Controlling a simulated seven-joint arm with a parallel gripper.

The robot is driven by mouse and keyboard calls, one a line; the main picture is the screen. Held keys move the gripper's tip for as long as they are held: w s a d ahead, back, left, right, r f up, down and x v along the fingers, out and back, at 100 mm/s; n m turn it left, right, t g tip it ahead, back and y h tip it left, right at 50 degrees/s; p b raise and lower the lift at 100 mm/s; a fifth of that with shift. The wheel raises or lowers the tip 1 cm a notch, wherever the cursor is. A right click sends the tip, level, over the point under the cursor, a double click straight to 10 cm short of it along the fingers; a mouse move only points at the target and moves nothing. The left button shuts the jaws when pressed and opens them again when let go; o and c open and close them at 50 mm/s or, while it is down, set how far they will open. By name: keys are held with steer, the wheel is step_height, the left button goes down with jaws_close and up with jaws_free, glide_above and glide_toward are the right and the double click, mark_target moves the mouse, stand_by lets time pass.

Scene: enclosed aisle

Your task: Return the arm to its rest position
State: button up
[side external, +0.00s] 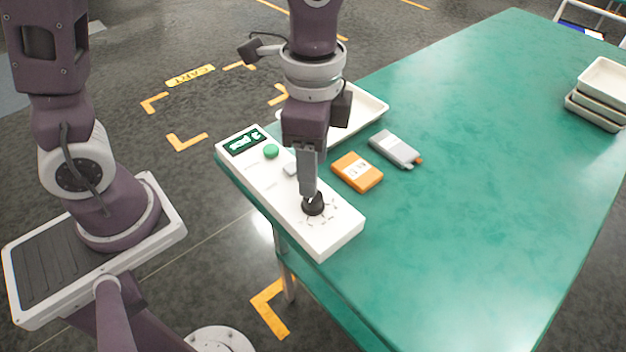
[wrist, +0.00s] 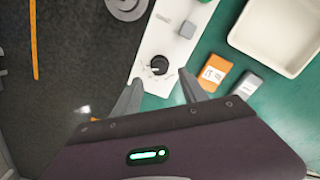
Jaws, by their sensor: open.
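My gripper (side external: 308,193) points down over the white control panel (side external: 333,239) at the near left edge of the green table. In the side external view its fingers end at or just above the black knob (side external: 313,204). In the wrist view the open fingers (wrist: 164,92) are spread with the knob (wrist: 158,66) showing beyond the gap between them. Nothing is held. Whether a finger touches the knob cannot be told. The panel also carries a green button (side external: 271,151), a grey switch (side external: 291,169) and a small green display (side external: 245,141).
An orange box (side external: 357,172) and a grey device (side external: 396,149) lie right of the panel. A cream tray (side external: 372,108) is behind my gripper. Stacked trays (side external: 597,110) stand at the far right. The green table (side external: 480,170) is clear between. Yellow marks (side external: 187,141) are on the floor.

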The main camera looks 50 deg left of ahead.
steer(key=shift+a+r, duration=0.1)
steer(key=shift+r, duration=0.7)
steer(key=s+a+r+n+t, duration=0.5)
steer(key=s+a+r+n, duration=0.3)
steer(key=s+a+n, duration=0.2)
steer(key=shift+s+a+r+n+t, duration=0.3)
steer(key=shift+s+a, duration=0.25)
steer(key=shift+a, duration=0.15)
steer(key=shift+c, duration=0.2)
